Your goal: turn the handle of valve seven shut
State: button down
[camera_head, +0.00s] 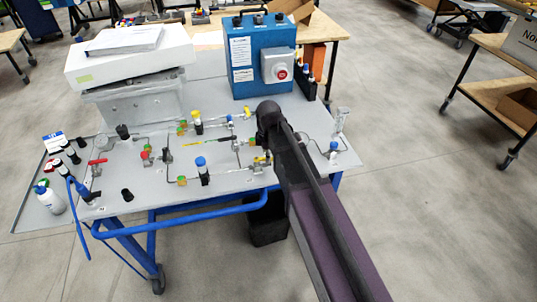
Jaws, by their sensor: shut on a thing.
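The valve panel (130,178) is a grey tabletop with thin pipes and several small valves. A red-handled valve (97,162) is at the left. A yellow-handled valve (262,159) sits close to the left edge of my arm, and another yellow handle (247,112) is farther back. Number labels are too small to read, so I cannot tell which is valve seven. My dark arm reaches in from the lower right over the right part of the panel. My gripper's fingers do not show, and the arm covers part of the piping.
A blue box (262,60) with a red button stands at the back. A white unit (130,62) with papers is at back left. Bottles (50,200) stand on a left side shelf. A black bin (267,222) is under the table.

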jog(key=s+m, duration=0.1)
jog(key=m, duration=0.2)
jog(key=shift+s+m, duration=0.2)
jog(key=shift+m, duration=0.1)
jog(key=m, duration=0.1)
jog(key=s+m, duration=0.1)
jog(key=m, duration=0.1)
jog(key=shift+a+m, duration=0.3)
jog(key=shift+a, duration=0.05)
jog(key=m, duration=0.1)
jog(key=s+a+m, duration=0.1)
jog(key=m, duration=0.1)
jog(key=shift+m, duration=0.3)
jog(key=shift+s+a+m, duration=0.15)
jog(key=shift+a+m, duration=0.15)
jog(key=shift+m, duration=0.75)
jog(key=shift+s+a+m, duration=0.15)
jog(key=shift+a+m, duration=0.15)
jog(key=shift+m, duration=0.75)
jog(key=c, duration=0.6)
grip_release()
jog(key=shift+w+d+n, duration=0.1)
jog(key=shift+n, duration=0.2)
